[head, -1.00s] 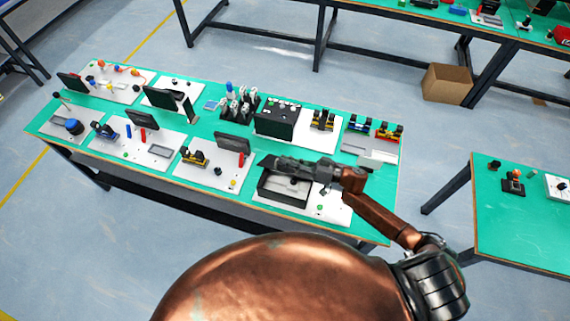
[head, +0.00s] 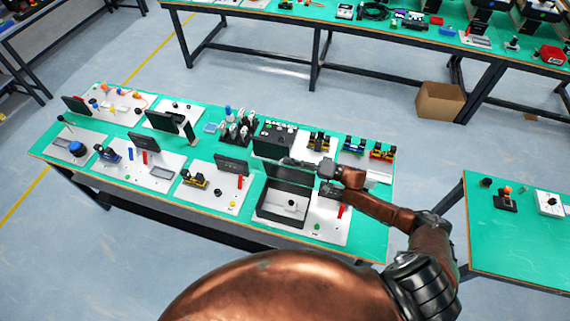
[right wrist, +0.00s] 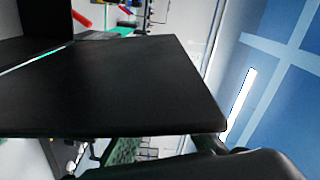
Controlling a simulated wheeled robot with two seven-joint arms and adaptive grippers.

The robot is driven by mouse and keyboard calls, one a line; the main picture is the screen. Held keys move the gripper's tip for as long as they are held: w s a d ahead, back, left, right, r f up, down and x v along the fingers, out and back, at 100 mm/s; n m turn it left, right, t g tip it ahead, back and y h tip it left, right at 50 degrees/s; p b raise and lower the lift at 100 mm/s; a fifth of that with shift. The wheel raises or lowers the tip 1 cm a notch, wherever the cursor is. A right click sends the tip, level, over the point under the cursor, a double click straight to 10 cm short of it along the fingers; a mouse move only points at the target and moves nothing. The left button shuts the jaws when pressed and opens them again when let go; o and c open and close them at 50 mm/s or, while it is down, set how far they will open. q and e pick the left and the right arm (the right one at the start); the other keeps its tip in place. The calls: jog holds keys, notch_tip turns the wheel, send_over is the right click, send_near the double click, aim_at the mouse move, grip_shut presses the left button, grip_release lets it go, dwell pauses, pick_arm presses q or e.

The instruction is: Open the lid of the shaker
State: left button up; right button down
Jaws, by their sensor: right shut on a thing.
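The shaker is an open-topped dark box (head: 262,207) on a white panel at the right end of the near green table. Its light interior with a small round part shows from above. Its black lid (head: 290,177) stands raised along the box's far side. My right gripper (head: 292,162) is at the lid's upper edge, shut on it. In the right wrist view the lid (right wrist: 120,85) is a large flat black plate filling the left and middle. A dark part of the right gripper (right wrist: 210,166) shows along the bottom. My left gripper is not in view.
A red upright piece (head: 341,211) and a green button (head: 317,226) are on the same panel. A panel with a black screen (head: 231,166) is left of the shaker. A black control box (head: 272,140) stands behind. Another green table (head: 520,250) is at the right.

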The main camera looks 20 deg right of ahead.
jog(key=shift+w, duration=0.1)
dwell(0.3)
jog(key=c, duration=2)
grip_release()
jog(key=shift+c, duration=0.2)
jog(key=v, duration=1.2)
